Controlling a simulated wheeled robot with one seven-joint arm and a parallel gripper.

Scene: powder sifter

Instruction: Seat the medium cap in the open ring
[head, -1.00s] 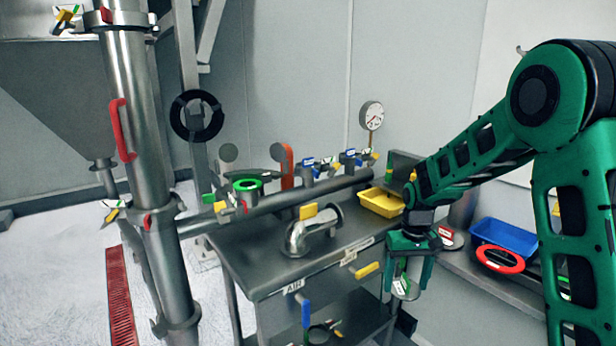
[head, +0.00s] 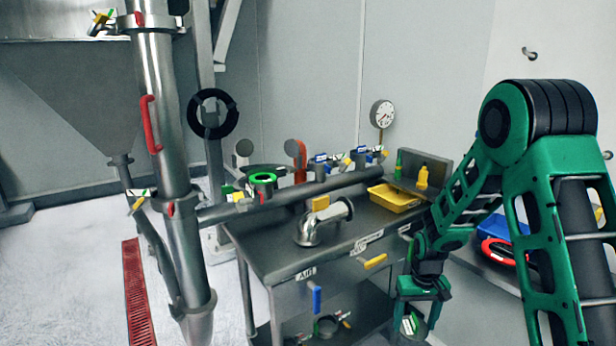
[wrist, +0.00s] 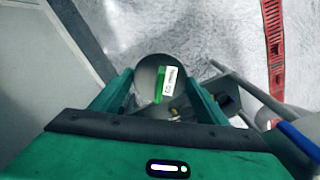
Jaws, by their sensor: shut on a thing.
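My gripper (head: 418,318) is low in front of the bench's right end, fingers pointing down. It is shut on a round metal cap with a green bar and a white label, seen between the fingers in the wrist view (wrist: 148,78). In the head view the cap (head: 409,325) is partly hidden by the fingers. I cannot read its size. A green-rimmed ring (head: 263,178) sits on top of a short stub on the horizontal pipe, left of and above my gripper. A dark ring clamp (head: 327,326) with coloured handles is low, under the bench top.
The steel bench (head: 285,262) holds a pipe elbow (head: 318,225) and a yellow tray (head: 397,197). A blue lever (head: 316,299) and yellow handle (head: 375,261) stick out at its front. A tall vertical pipe (head: 172,240) stands left. A red floor grate (head: 138,290) lies beyond it.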

